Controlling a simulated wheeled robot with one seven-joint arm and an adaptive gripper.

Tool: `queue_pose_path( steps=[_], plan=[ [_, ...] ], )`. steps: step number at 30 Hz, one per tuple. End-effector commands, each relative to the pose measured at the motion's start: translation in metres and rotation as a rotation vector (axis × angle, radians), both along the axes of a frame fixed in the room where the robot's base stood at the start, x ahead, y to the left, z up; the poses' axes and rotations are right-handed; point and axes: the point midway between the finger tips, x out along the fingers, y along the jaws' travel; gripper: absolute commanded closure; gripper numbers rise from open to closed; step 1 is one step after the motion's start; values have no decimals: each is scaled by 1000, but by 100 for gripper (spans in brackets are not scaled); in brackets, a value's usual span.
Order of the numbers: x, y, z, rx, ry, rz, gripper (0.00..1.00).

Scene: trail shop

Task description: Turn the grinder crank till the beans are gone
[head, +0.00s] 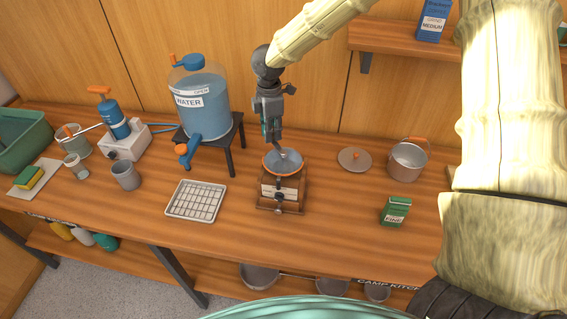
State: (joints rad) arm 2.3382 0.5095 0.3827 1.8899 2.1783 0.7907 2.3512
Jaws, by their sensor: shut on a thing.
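The grinder (283,189) stands on the wooden counter, a brown box with a pale label and a small knob on its front. Its round bowl top (270,164) has an orange rim and a bluish inside. My gripper (273,137) points down right above the bowl and is shut on the crank. The crank is mostly hidden by the fingers; a small grey part (284,154) shows below them. I cannot tell whether beans are in the bowl.
A wire-topped tray (196,201) lies left of the grinder. The water jug (203,105) stands on a dark stand behind left. A lid (354,159), a pot (407,161) and a green box (395,211) stand to the right. The counter just right of the grinder is clear.

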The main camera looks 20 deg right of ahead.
Motion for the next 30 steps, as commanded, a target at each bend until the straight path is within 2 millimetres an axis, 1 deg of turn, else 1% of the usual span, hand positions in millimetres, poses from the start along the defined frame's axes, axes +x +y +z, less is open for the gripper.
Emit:
queue_pose_path(
  steps=[8, 11, 18, 21, 30],
  plan=[
    [-1, -1, -1, 0, 1, 0, 100],
    [-2, -7, 0, 0, 1, 0, 100],
    [-7, -31, 0, 1, 3, -1, 100],
    [-8, -37, -1, 1, 3, 0, 100],
    [-8, -38, -2, 1, 3, 1, 100]
  ],
)
